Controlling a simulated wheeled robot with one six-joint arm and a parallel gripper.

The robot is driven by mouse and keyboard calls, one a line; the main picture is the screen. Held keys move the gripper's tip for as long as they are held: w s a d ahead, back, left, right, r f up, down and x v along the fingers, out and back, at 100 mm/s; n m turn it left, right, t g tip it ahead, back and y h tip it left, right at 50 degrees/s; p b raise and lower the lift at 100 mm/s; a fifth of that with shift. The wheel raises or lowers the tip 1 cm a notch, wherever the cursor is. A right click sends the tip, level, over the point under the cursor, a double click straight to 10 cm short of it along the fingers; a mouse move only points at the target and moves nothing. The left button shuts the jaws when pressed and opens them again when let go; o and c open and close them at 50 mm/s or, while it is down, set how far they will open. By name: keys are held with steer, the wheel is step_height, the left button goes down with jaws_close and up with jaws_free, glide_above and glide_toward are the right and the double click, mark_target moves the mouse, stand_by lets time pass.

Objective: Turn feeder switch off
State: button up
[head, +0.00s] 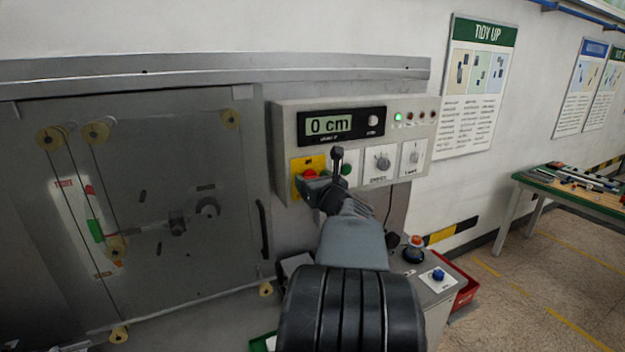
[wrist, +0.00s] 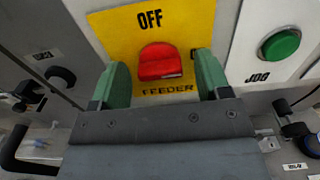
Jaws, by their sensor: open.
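The feeder switch is a red rotary knob (wrist: 161,62) on a yellow plate (wrist: 110,22), with OFF printed above it and FEEDER below. In the wrist view my gripper (wrist: 165,75) is open, with one green fingertip on each side of the knob. I cannot tell whether the fingers touch it. A second position label at the knob's right is mostly hidden by the right finger. In the head view the red knob (head: 309,174) shows just above my gripper (head: 326,182), which hides part of the yellow plate.
A green JOG button (wrist: 281,45) sits right of the switch. The control box (head: 287,122) also carries a display (head: 329,124) reading 0 cm and more dials. An emergency-stop box (head: 414,246) stands lower right. A glass-fronted cabinet (head: 150,190) is at left.

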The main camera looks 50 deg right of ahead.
steer(key=shift+w, duration=0.1)
steer(key=c, duration=0.9)
steer(key=shift+f+n+b, duration=0.15)
steer(key=shift+n+b, duration=0.15)
steer(key=shift+b, duration=0.45)
steer(key=shift+n+b, duration=8.6)
steer(key=shift+b, duration=1.4)
